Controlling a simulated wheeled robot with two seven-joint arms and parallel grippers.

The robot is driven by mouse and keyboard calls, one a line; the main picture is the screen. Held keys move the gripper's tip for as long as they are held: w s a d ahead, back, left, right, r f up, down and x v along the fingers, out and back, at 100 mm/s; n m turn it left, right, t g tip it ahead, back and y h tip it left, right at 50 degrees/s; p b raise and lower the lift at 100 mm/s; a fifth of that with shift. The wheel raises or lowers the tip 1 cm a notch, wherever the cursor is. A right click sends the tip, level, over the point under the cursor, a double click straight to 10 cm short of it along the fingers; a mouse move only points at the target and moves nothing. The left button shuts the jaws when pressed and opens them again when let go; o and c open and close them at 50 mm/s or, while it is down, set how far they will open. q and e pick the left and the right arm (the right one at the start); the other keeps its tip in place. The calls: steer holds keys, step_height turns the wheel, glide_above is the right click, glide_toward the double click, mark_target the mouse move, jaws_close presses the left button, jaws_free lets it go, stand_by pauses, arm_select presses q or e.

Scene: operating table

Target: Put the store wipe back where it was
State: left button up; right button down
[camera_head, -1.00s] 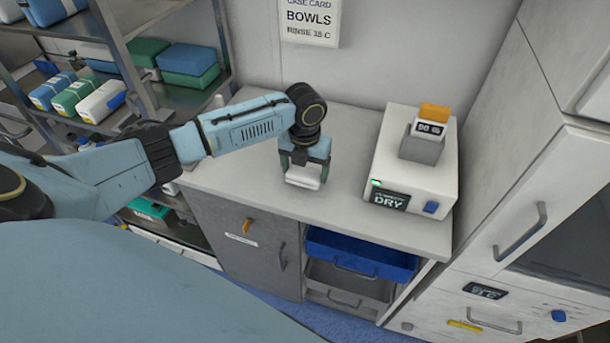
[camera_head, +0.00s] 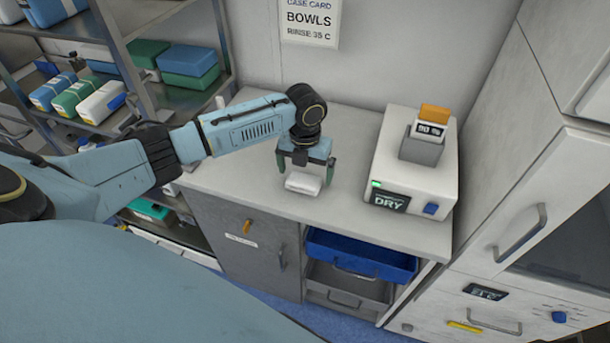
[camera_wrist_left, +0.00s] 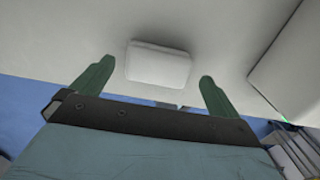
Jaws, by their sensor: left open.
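The store wipe, a small white folded cloth (camera_head: 303,184), lies on the pale counter (camera_head: 235,185) left of the dryer box. In the left wrist view the wipe (camera_wrist_left: 158,64) is beyond and between the two green fingers, with clear space on each side. My left gripper (camera_head: 305,178) points down over the wipe, its fingers spread and empty; in the left wrist view the gripper (camera_wrist_left: 150,78) is also wide open. My right gripper does not show.
A white box labelled DRY (camera_head: 412,180) with a grey holder and orange-topped card stands right of the gripper. An open blue drawer (camera_head: 360,258) juts out below the counter. Shelves with wrapped packs (camera_head: 100,100) stand left, a tall cabinet (camera_head: 520,140) right.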

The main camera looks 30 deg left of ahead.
mark_target(305, 178)
arm_select(q)
step_height(305, 178, up, 9)
steer(key=shift+r, duration=0.15)
stand_by(2.4)
